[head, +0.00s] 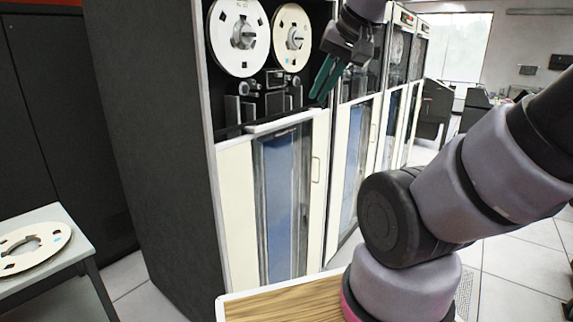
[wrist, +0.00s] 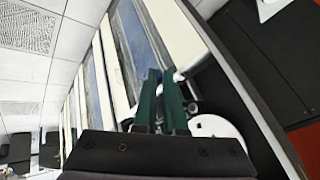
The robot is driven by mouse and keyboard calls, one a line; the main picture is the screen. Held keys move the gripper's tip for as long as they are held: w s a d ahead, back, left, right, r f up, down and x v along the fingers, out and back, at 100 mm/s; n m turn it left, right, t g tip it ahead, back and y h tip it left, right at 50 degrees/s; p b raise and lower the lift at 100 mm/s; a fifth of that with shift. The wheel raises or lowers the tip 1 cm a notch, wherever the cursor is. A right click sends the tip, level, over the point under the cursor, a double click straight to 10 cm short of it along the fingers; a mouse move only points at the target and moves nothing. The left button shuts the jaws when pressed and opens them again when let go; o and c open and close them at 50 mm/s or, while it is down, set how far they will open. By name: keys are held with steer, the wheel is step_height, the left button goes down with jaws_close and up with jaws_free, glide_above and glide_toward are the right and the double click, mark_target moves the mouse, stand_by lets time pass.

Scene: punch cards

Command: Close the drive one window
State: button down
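Drive one is the nearest tall cabinet in the head view, with a cream tape reel (head: 238,37) and a second reel (head: 291,37) in its upper bay. The reels and the tape parts below them look uncovered. A pale bar (head: 280,121) runs along the bottom edge of the bay, possibly the window's edge. My gripper (head: 318,98) has green fingers pointing down in front of the right side of the bay. In the wrist view the fingers (wrist: 162,72) lie close together with nothing visible between them, near a pale bar end (wrist: 180,76). I cannot tell if they touch it.
Below the bay is a cream door with a blue panel (head: 283,205) and a handle (head: 315,169). More drives stand in a row behind. A side table (head: 42,226) with a loose reel (head: 32,246) stands at left. A wooden top (head: 285,304) is in front.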

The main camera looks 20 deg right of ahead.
steer(key=w+a+f+m+g+y, duration=0.1)
steer(key=w+f+m+y, duration=0.4)
steer(key=w, duration=0.4)
steer(key=w+a+f+m+y, duration=0.1)
steer(key=w+f+m+y, duration=0.15)
steer(key=w+m, duration=0.5)
steer(key=w+d+f+m+t+h, duration=0.1)
steer(key=w+d+f+m+t, duration=0.5)
steer(key=w+d+f+m, duration=0.75)
steer(key=shift+n, duration=0.7)
steer(key=shift+w+a+r, duration=0.4)
steer(key=shift+w+a, duration=0.7)
steer(key=shift+w, duration=0.35)
steer(key=shift+w+a+r, duration=0.4)
steer(key=shift+w+a, duration=0.7)
steer(key=shift+w, duration=0.3)
steer(key=shift+w+a+r, duration=0.4)
steer(key=shift+w+a, duration=0.7)
steer(key=shift+w, duration=0.35)
steer(key=shift+r, duration=0.1)
step_height(320, 180, up, 44)
steer(key=shift+r, duration=0.25)
